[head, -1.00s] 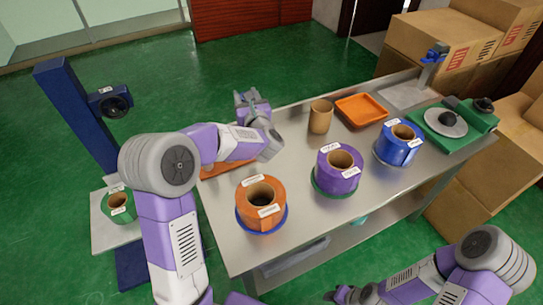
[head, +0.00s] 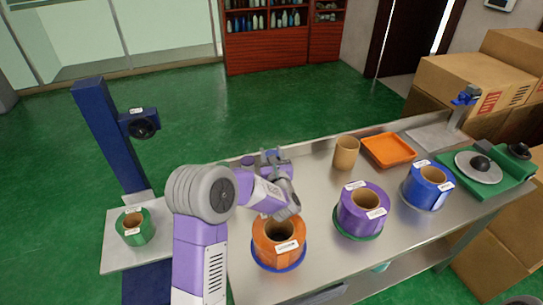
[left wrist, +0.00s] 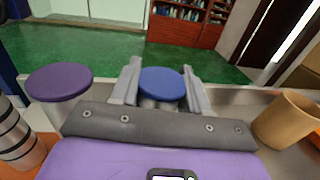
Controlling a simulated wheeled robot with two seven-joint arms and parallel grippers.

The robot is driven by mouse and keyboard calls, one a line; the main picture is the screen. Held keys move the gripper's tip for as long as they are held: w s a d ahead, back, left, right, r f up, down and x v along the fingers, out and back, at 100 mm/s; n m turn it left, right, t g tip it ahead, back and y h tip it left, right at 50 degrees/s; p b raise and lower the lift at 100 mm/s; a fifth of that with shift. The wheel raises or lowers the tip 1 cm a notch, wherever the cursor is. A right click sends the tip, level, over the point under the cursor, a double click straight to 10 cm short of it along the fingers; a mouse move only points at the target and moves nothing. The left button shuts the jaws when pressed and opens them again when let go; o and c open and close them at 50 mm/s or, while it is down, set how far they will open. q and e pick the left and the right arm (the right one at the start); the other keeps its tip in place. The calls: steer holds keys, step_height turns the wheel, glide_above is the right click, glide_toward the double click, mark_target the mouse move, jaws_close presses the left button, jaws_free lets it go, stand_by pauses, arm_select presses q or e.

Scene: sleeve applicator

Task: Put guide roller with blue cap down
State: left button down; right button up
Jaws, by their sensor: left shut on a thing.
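My left gripper (head: 272,156) is low over the far left part of the metal table. In the left wrist view its fingers (left wrist: 161,88) are shut on the guide roller with blue cap (left wrist: 162,83), cap upward. The roller's body is mostly hidden by the gripper, so I cannot tell whether its base touches the table. A roller with a purple cap (left wrist: 58,82) stands to its left, apart from it; its cap also shows in the head view (head: 248,161). My right gripper is not in view.
An orange spool (head: 278,244), a purple spool (head: 362,211) and a blue spool (head: 427,187) stand along the table (head: 318,205). A cardboard tube (head: 346,153) and an orange tray (head: 388,149) are at the back. A blue post (head: 108,135) with a green spool (head: 134,228) stands left.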

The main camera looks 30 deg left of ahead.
arm_select(q)
steer(key=shift+f+b, duration=0.1)
steer(key=shift+b, duration=0.2)
steer(key=c, duration=0.5)
jaws_free()
steer(key=shift+c, duration=0.2)
steer(key=shift+r+p, duration=0.2)
steer(key=shift+p, duration=0.1)
steer(key=shift+s+d, duration=0.3)
steer(key=v, duration=1.1)
steer(key=shift+s+p, duration=0.15)
steer(key=shift+p, duration=0.15)
